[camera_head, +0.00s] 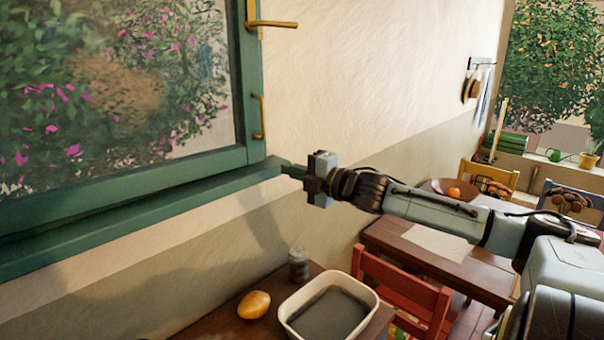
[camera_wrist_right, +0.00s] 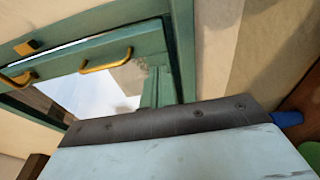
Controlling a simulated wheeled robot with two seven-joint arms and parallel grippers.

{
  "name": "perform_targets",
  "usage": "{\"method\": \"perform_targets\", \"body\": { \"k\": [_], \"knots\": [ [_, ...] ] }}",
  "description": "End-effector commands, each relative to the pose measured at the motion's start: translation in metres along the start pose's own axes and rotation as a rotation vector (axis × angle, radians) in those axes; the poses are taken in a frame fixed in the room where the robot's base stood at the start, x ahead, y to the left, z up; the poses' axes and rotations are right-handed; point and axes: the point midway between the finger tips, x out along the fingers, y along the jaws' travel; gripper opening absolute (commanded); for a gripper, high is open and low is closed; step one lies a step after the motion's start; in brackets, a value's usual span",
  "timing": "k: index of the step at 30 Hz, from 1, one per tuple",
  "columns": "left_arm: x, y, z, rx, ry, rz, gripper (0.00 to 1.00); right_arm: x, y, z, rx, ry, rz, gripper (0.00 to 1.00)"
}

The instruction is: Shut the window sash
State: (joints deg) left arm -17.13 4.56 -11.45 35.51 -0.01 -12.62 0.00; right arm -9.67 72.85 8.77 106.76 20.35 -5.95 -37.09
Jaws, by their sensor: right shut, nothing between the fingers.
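The window sash (camera_head: 250,70) has a green frame around a large glass pane at the left of the head view. A brass handle (camera_head: 272,23) is at its upper right edge, and a brass pull (camera_head: 258,117) sits lower on the same stile. My right gripper (camera_head: 290,170) is shut and empty, at the right end of the green sill (camera_head: 150,207), just below and right of the sash's lower corner. I cannot tell whether it touches the frame. In the right wrist view, green frame and a brass pull (camera_wrist_right: 107,60) show; the fingertips are hidden. My left gripper is out of view.
Below the window, a table holds a white-rimmed tub (camera_head: 287,312), a yellow-orange fruit (camera_head: 254,304) and a grey jar (camera_head: 298,264). A red chair (camera_head: 400,290) and another table (camera_head: 425,262) stand under my right arm.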

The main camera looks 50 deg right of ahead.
Motion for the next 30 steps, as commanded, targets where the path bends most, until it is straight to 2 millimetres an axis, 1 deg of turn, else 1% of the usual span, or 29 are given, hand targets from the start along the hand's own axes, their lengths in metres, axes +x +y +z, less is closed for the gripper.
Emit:
{"method": "perform_targets", "body": {
  "k": [6,13,17,20,24,27,30],
  "knots": [
    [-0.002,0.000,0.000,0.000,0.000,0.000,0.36,-0.012,-0.001,0.007,0.001,-0.001,-0.003,0.00],
    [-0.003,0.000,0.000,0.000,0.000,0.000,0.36,-0.017,0.000,0.010,0.003,-0.001,0.000,0.00],
    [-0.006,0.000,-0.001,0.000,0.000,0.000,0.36,-0.022,0.004,0.015,0.076,-0.034,0.022,0.00],
    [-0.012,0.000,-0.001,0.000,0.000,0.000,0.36,-0.029,0.008,0.023,0.221,-0.094,0.058,0.00],
    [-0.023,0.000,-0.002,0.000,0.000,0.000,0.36,-0.040,0.010,0.031,0.518,-0.185,0.120,0.00],
    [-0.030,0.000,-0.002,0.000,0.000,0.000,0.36,-0.046,0.007,0.029,0.742,-0.227,0.154,0.00],
    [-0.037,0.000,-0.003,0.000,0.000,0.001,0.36,-0.049,0.003,0.021,0.966,-0.246,0.180,0.00]
  ]
}}
